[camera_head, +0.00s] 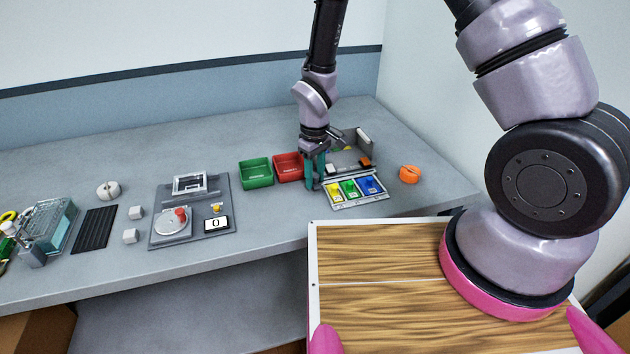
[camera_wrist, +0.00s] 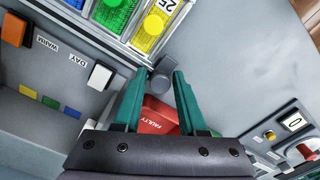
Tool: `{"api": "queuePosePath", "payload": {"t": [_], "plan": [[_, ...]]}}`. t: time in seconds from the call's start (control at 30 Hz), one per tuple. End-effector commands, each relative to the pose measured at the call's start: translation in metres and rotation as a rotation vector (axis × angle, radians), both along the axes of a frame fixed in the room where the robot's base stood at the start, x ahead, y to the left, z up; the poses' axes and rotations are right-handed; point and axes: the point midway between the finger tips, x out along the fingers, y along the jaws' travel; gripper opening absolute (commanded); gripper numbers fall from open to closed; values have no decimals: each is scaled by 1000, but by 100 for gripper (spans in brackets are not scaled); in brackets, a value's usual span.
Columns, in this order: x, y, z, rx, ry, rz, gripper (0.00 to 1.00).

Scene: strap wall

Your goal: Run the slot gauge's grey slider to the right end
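The slot gauge looks like the narrow grey strip (camera_head: 350,174) behind the coloured bins; it also shows in the wrist view (camera_wrist: 88,40). A dark grey knob (camera_wrist: 160,82), which looks like the slider, is at the strip's left end as seen from the head. My gripper (camera_head: 313,186) is pointed down there, with teal fingers apart. In the wrist view the knob shows between the open fingertips (camera_wrist: 162,75); I cannot tell whether either finger touches it. In the head view my fingers hide the knob.
Yellow, green and blue bins (camera_head: 357,189) sit just in front of the strip. A low grey panel with orange and white switches (camera_wrist: 100,75) stands behind it. Red (camera_head: 289,166) and green (camera_head: 255,172) trays are left of my gripper. An orange object (camera_head: 409,174) lies right.

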Motion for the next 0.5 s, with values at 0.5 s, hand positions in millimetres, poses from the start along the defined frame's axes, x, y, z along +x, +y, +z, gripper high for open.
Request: {"api": "queuePosePath", "payload": {"t": [0.5], "plan": [[3, -10, 0, 0, 0, -1, 16]]}}
